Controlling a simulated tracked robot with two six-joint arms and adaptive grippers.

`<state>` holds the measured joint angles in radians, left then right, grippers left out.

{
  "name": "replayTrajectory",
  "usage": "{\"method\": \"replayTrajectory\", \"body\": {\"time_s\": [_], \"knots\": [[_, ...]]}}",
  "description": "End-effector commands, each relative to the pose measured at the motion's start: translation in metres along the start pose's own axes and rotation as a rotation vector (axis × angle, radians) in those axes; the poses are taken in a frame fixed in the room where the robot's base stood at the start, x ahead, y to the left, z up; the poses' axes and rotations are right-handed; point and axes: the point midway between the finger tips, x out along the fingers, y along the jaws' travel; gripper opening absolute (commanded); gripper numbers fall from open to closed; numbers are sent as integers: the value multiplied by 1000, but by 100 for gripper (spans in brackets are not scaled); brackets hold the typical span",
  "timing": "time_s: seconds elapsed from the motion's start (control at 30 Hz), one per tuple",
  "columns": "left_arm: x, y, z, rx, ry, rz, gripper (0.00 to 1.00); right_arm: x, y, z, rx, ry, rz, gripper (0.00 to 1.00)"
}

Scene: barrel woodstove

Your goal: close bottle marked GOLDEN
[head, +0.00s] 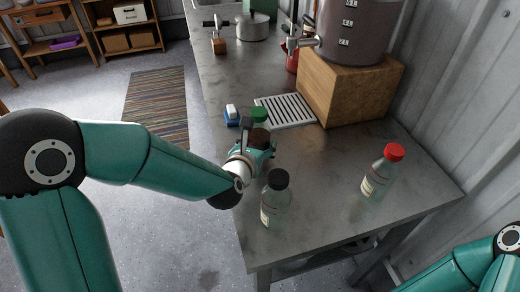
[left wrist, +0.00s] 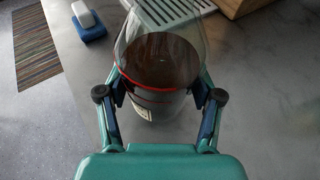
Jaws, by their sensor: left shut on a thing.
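Several bottles show, and I cannot read GOLDEN on any label. In the left wrist view the fingers (left wrist: 160,100) press both sides of this container (left wrist: 158,104), which has a red ring, a partly hidden label and clear glass above. A clear bottle with a black cap (head: 275,205) stands upright nearer me. A clear bottle with a red cap (head: 379,173) stands upright to the right. My right gripper is out of view.
A blue and white sponge (head: 232,115) and a metal drain grate (head: 286,110) lie behind the gripper. The counter (head: 330,165) is bare between the two clear bottles.

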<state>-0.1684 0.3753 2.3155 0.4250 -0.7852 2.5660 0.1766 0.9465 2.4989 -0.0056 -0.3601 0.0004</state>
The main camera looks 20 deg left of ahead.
Motion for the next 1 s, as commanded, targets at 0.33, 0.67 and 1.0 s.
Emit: {"method": "replayTrajectory", "body": {"time_s": [0.33,0.67,1.0], "knots": [[7,0,-14,-1,-7,0,0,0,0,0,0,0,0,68],[7,-1,-16,0,-1,-2,91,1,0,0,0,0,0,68],[6,-1,-15,0,-1,-2,91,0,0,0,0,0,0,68]]}}
